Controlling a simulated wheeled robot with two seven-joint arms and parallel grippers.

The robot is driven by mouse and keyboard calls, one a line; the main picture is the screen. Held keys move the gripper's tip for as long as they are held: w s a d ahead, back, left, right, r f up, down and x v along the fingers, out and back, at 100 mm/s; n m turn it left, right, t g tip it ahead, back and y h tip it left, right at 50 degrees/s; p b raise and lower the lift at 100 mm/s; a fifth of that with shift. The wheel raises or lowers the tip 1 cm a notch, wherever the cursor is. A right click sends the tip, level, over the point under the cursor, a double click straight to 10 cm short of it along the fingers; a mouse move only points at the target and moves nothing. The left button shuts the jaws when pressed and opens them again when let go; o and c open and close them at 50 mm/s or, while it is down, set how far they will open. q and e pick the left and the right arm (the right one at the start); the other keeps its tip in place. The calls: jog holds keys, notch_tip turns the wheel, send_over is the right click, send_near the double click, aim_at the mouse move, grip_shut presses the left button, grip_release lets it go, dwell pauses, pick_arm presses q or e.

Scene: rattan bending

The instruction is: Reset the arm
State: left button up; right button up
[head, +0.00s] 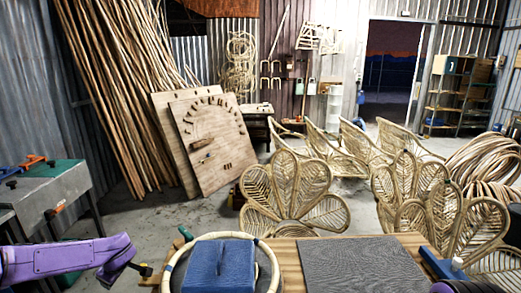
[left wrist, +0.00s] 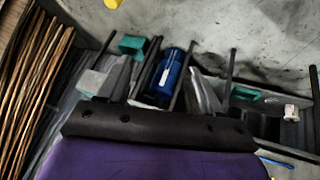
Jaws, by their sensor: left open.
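My left arm, purple, comes in from the left edge of the head view. My left gripper (head: 142,269) is a small dark end piece beside the left end of the wooden table (head: 288,252). It is open, with nothing seen in it. In the left wrist view, the purple wrist with its black bar fills the lower middle, and the fingertips cannot be made out. My right gripper is not in view; only a small purple patch shows at the bottom right of the head view.
A grey bench (head: 50,195) stands left. Rattan chairs (head: 293,190) stand behind the table.

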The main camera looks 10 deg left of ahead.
pick_arm(q)
jog(key=shift+m+t+y, duration=0.3)
jog(key=shift+t+y, duration=0.2)
jog(key=shift+t, duration=0.1)
jog(key=s+d+f+b, duration=0.1)
jog(key=d+f, duration=0.1)
jog(key=f, duration=0.1)
jog(key=s+d+f+b, duration=0.1)
jog(key=d+f, duration=0.2)
jog(key=s+d+f+b, duration=0.1)
jog(key=d+f, duration=0.1)
jog(key=f, duration=0.1)
jog(key=shift+d+f, duration=0.1)
jog(key=shift+d, duration=0.15)
jog(key=s+d+f+m+t+h+b, duration=0.1)
jog(key=s+d+f+m+b, duration=0.15)
jog(key=s+d+f, duration=0.65)
jog(key=s+d+f+m+g+h+b, duration=0.1)
jog(key=s+f+m+b, duration=0.2)
jog(key=s+f, duration=0.5)
jog(key=s+d+f+m+g+h+b, duration=0.1)
jog(key=s+f+m+b, duration=0.3)
jog(key=s, duration=0.9)
notch_tip(320, 180, down, 4)
jog(key=shift+s+d+r+g+b, duration=0.15)
jog(key=shift+s+d+g+b, duration=0.15)
jog(key=shift+d+b, duration=0.4)
